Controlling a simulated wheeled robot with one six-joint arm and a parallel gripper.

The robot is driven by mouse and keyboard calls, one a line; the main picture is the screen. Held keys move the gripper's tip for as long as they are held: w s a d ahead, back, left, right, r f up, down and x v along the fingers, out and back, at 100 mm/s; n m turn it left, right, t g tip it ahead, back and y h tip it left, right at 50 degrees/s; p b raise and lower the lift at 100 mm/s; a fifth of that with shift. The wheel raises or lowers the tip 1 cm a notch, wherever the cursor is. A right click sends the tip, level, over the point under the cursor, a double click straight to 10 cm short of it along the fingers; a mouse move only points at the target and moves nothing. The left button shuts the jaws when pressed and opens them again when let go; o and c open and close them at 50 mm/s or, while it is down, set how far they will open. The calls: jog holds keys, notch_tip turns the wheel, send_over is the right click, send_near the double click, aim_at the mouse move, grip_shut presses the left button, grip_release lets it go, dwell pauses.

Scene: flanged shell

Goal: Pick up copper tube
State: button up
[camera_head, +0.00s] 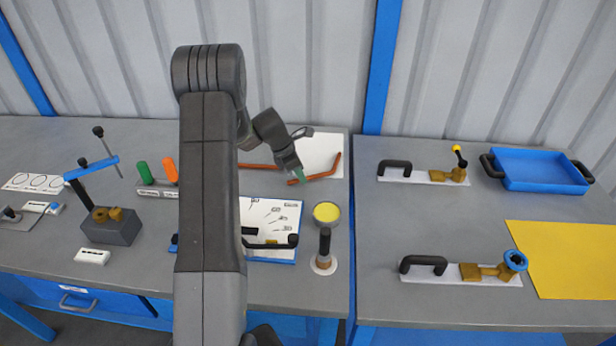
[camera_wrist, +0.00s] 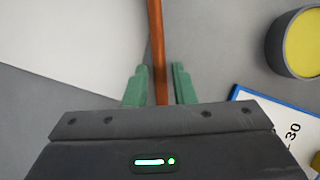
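The copper tube (camera_head: 323,175) is a thin, bent orange-brown tube lying across the edge of a white sheet (camera_head: 320,150) at the back of the left table. A further copper length (camera_head: 258,166) shows left of my gripper; whether it is the same piece is hidden by my arm. My gripper (camera_head: 298,176) is over the tube's near end. In the wrist view, the green fingers (camera_wrist: 160,88) are open, one on each side of the tube (camera_wrist: 156,40), with a gap visible on both sides.
A yellow-topped round container (camera_head: 326,212) and a dark-handled upright tool (camera_head: 324,248) stand nearby. A blue-edged board (camera_head: 284,215) lies in front. Green and orange-handled tools (camera_head: 157,172) stand at left. The right table holds valves and a blue tray (camera_head: 541,170).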

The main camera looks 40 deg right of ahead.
jog(key=shift+f, duration=0.2)
grip_shut()
notch_tip(320, 180, up, 10)
jog(key=b, duration=0.5)
jog(key=shift+d+f, duration=0.15)
jog(key=shift+f, duration=0.05)
